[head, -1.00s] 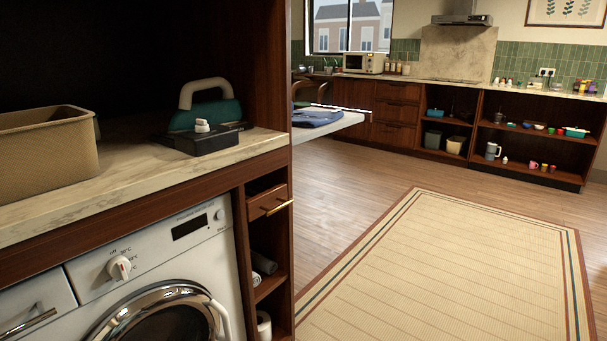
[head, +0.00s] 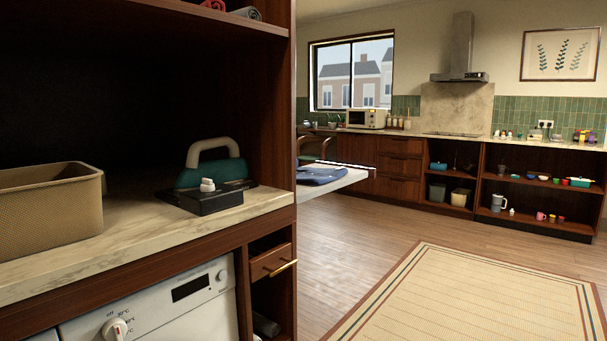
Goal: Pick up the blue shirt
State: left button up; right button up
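A folded blue cloth, which looks like the blue shirt (head: 318,176), lies on a white-topped surface (head: 345,183) beyond the dark wooden cabinet wall. The wall hides the left part of that surface. The shirt is small and distant in the head view, so its details are unclear. Neither of my grippers is in view.
A marble counter (head: 120,236) at left holds a tan bin (head: 50,215) and a green iron (head: 210,172) on a black base. A washing machine (head: 160,310) is below. A beige rug (head: 480,295) lies on the open floor at right. Kitchen shelves stand behind.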

aim_at(307, 176)
jog(key=i+l+z, duration=0.55)
jog(key=i+z, duration=0.15)
jog(key=i, duration=0.15)
jog(key=i+l+z, duration=0.2)
jog(key=i, duration=0.55)
jog(key=i+l+z, duration=0.2)
jog(key=i, duration=0.55)
jog(key=i+j+u, duration=0.1)
jog(key=i+u, duration=0.65)
jog(key=i+l+u, duration=0.2)
jog(key=i+u, duration=0.15)
jog(key=i, duration=0.2)
